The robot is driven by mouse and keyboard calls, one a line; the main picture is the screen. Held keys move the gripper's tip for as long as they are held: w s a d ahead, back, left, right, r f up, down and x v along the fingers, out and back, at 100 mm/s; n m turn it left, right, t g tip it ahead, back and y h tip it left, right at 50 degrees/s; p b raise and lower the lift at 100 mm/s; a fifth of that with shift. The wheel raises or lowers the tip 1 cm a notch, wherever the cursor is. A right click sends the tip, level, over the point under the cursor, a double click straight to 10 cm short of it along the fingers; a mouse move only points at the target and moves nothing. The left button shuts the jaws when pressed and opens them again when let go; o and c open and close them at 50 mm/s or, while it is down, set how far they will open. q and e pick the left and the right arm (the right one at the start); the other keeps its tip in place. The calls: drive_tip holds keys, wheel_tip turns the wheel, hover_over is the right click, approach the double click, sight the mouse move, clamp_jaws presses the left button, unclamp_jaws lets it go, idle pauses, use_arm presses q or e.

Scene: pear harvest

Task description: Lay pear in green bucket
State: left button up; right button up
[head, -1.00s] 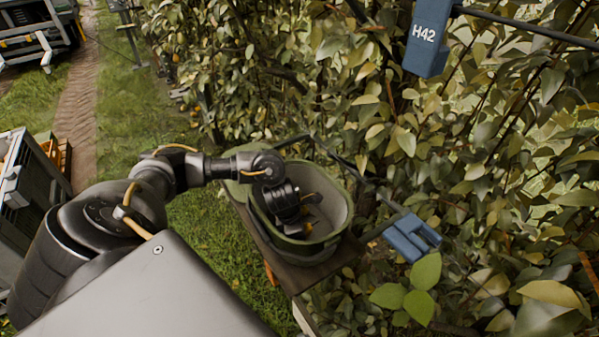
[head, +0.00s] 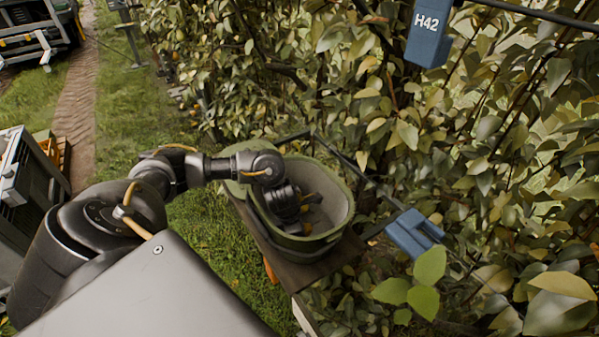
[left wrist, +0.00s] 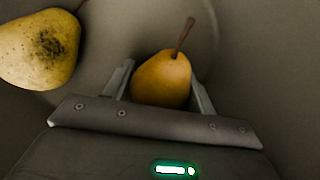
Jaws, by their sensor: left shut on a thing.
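The green bucket (head: 340,188) stands on a dark board at the hedge in the head view. My left arm reaches over its near rim, with the wrist down inside. In the left wrist view my left gripper (left wrist: 162,88) is shut on a yellow-orange pear (left wrist: 160,80) with its brown stem pointing up and right. The pale bucket inside (left wrist: 245,55) surrounds it. Another yellow pear (left wrist: 40,48) with dark specks lies in the bucket at the left. My right gripper is not in view.
A dark board (head: 290,270) carries the bucket. A blue clip (head: 413,233) is right of it, and a blue H42 tag (head: 428,35) hangs above. Dense leaves fill the right side. Grass (head: 225,235) lies open at the left, with a grey cart (head: 25,190) beyond.

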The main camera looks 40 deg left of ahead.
use_arm(q)
drive_tip(key=shift+f, duration=0.25)
drive_tip(key=o, duration=1.1)
drive_tip(key=shift+o, duration=0.2)
drive_tip(key=shift+r, duration=0.1)
drive_tip(key=v, duration=1)
drive_tip(key=shift+s+r, duration=0.1)
drive_tip(key=shift+r, duration=0.25)
